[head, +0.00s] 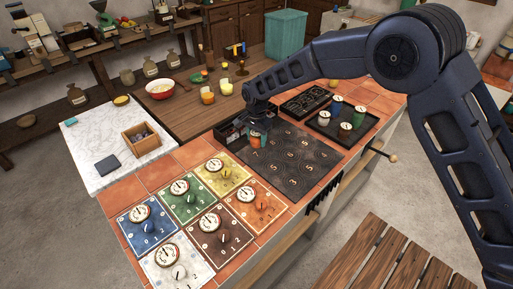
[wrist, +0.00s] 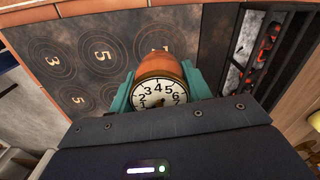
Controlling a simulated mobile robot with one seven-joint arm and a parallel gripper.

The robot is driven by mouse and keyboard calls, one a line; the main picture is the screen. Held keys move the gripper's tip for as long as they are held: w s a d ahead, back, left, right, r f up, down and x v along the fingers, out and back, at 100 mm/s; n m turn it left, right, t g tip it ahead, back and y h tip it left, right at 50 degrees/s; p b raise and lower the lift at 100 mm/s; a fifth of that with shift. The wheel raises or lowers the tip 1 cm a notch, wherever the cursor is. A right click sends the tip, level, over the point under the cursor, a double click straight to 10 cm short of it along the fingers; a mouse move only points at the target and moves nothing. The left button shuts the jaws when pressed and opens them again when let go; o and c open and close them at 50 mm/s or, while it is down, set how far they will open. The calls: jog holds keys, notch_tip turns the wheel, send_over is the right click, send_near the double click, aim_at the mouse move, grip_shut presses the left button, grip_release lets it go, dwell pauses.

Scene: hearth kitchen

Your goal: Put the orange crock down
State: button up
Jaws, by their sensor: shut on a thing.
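My gripper (head: 258,122) is shut on the orange crock (head: 256,141), at the back left of the dark hob plate (head: 318,158) with numbered rings. In the wrist view the teal fingers of my gripper (wrist: 160,84) are on either side of the orange crock (wrist: 160,63). A round white dial with black numbers tops it.
A dark open box (head: 232,136) stands close left of the crock. A black tray (head: 366,136) with several dial-topped crocks is at the right. Coloured dial panels (head: 146,223) fill the front left. Most of the plate is clear.

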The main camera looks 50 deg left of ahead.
aim_at(257, 154)
jog(key=shift+f, duration=2.6)
jog(key=shift+f, duration=0.15)
jog(key=o, duration=1.1)
jog(key=shift+o, duration=0.2)
notch_tip(257, 154, up, 12)
jog(key=shift+r, duration=0.15)
